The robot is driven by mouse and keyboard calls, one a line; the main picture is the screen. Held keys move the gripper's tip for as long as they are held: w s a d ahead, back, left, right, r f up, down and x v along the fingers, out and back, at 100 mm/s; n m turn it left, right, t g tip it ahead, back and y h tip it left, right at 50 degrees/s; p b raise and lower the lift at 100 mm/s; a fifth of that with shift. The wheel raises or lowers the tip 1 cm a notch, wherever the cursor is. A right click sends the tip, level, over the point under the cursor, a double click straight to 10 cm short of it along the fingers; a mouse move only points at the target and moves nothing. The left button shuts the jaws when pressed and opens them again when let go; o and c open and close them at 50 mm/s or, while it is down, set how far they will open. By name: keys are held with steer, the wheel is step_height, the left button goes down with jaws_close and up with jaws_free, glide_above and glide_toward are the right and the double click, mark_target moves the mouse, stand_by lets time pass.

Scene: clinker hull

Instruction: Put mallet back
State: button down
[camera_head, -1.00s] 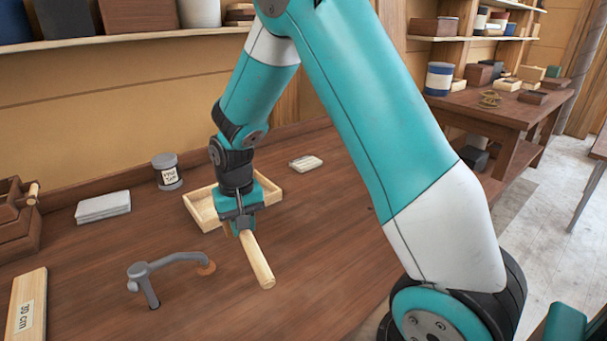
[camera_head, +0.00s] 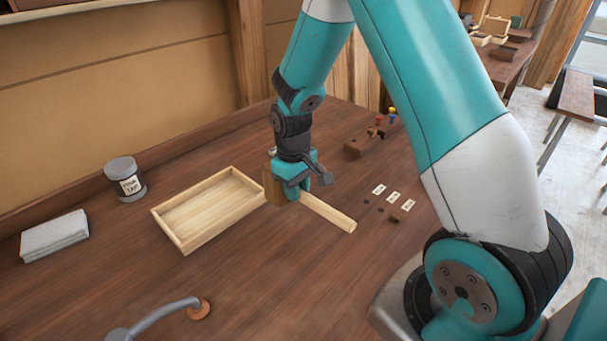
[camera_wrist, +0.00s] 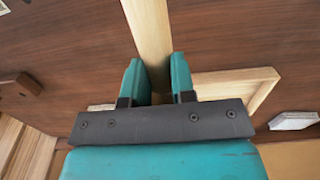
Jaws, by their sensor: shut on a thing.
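The mallet has a brown wooden head (camera_head: 272,185) and a pale round handle (camera_head: 328,213). In the head view my gripper (camera_head: 299,191) is shut on the handle close to the head, and the handle points toward the front right. In the wrist view the pale handle (camera_wrist: 149,35) runs up from between my two teal fingers (camera_wrist: 157,83). The mallet is just right of the shallow pale wooden tray (camera_head: 168,229). I cannot tell whether it touches the bench.
A grey tin (camera_head: 125,178) and a folded grey cloth (camera_head: 55,235) are at the left. A grey bent holdfast (camera_head: 165,315) stands in front. Right of the mallet are three small labels (camera_head: 394,197) beside dark spots, and a wooden block (camera_head: 362,143) with coloured pieces behind.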

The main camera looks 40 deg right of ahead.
steer(key=shift+s+d+r+n, duration=0.2)
steer(key=shift+s+d+n, duration=0.15)
steer(key=shift+n, duration=0.15)
steer(key=shift+d+f, duration=0.15)
steer(key=shift+f, duration=0.05)
steer(key=shift+s+f, duration=0.1)
steer(key=shift+f, duration=0.2)
step_height(320, 180, down, 7)
steer(key=b, duration=0.6)
steer(key=shift+f, duration=0.2)
steer(key=shift+f+b, duration=0.45)
steer(key=shift+b, duration=0.05)
steer(key=c, duration=0.9)
jaws_free()
steer(key=shift+o, duration=0.2)
